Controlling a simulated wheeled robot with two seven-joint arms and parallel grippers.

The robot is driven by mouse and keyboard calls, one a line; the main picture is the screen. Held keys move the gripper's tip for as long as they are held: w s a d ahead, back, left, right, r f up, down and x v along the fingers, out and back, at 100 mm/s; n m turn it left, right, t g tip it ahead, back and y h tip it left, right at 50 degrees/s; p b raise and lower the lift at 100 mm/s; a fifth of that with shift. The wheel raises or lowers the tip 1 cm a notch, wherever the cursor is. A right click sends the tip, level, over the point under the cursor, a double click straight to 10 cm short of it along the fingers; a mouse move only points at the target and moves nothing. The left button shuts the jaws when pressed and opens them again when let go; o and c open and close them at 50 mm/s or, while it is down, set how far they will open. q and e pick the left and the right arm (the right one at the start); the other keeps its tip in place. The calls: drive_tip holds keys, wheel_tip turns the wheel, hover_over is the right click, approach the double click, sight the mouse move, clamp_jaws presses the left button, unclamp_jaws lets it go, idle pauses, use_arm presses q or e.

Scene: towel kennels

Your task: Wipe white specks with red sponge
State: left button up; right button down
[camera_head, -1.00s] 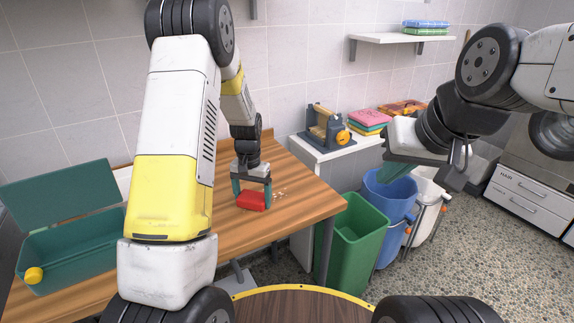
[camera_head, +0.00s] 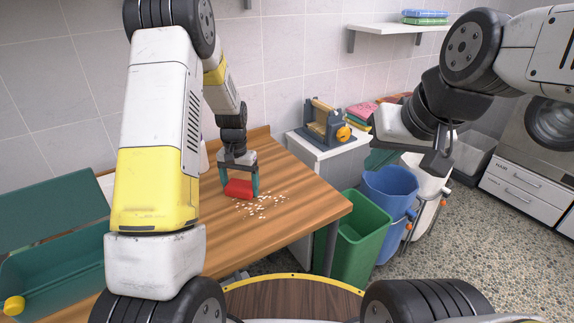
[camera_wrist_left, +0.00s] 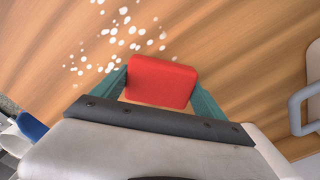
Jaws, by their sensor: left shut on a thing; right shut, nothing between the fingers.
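The red sponge (camera_head: 239,189) is between the fingers of my left gripper (camera_head: 240,184), at or just above the wooden table (camera_head: 225,238). My left gripper is shut on it. In the left wrist view the sponge (camera_wrist_left: 160,82) sits between the two green fingers. White specks (camera_head: 262,205) lie scattered on the table, mostly to the right of the sponge and nearer the front. In the left wrist view the specks (camera_wrist_left: 122,30) lie to the upper left of the sponge. My right gripper (camera_head: 380,158) is shut and empty, out beyond the table's right side.
An open green toolbox (camera_head: 60,262) stands on the table at the left. Green (camera_head: 362,240) and blue (camera_head: 390,200) bins stand right of the table. A dark device (camera_head: 328,130) sits on a white cabinet behind. The table's right end is bare.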

use_arm(q)
drive_tip(key=shift+r, duration=3.95)
